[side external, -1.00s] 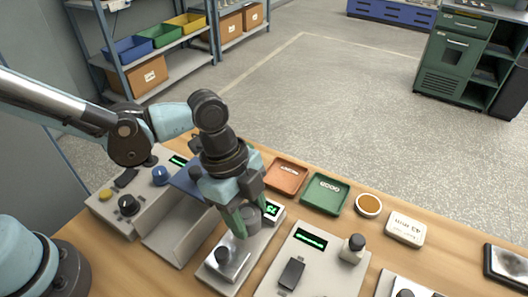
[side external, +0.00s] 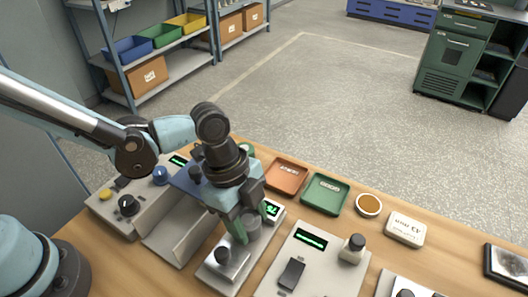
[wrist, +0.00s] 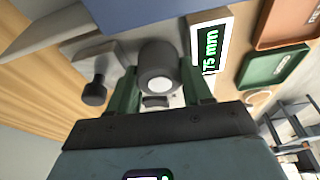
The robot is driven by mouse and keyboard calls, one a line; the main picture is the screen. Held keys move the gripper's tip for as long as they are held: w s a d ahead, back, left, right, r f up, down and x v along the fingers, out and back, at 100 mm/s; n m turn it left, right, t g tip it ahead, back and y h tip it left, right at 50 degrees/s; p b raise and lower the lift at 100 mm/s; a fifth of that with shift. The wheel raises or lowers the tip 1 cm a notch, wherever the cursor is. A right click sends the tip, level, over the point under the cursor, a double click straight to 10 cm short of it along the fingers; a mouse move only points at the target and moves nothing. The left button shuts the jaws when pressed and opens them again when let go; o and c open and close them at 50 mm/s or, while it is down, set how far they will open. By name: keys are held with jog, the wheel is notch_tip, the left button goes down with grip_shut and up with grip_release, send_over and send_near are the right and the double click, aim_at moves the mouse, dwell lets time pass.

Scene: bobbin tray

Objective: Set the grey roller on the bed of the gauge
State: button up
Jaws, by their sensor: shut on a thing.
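The grey roller (wrist: 158,70), a short cylinder with a pale round end face, sits between the green fingers of my gripper (wrist: 162,88) in the wrist view. My gripper (side external: 248,222) is shut on it, low over the gauge (side external: 213,267), in the side view. The roller (side external: 253,229) shows there beside the fingers. The gauge is a light grey block with a dark knob and a green-lit display (side external: 271,209). In the wrist view the display (wrist: 209,48) shows "75 mm" in part. I cannot tell whether the roller touches the bed, as fingers hide the contact.
A grey trough (side external: 178,240) and a control box with knobs (side external: 122,212) stand left of the gauge. Another panel (side external: 325,270) stands close on its right. An orange tray (side external: 286,188) and a green tray (side external: 340,207) lie behind.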

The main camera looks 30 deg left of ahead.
jog(key=shift+f, duration=0.45)
dwell(0.3)
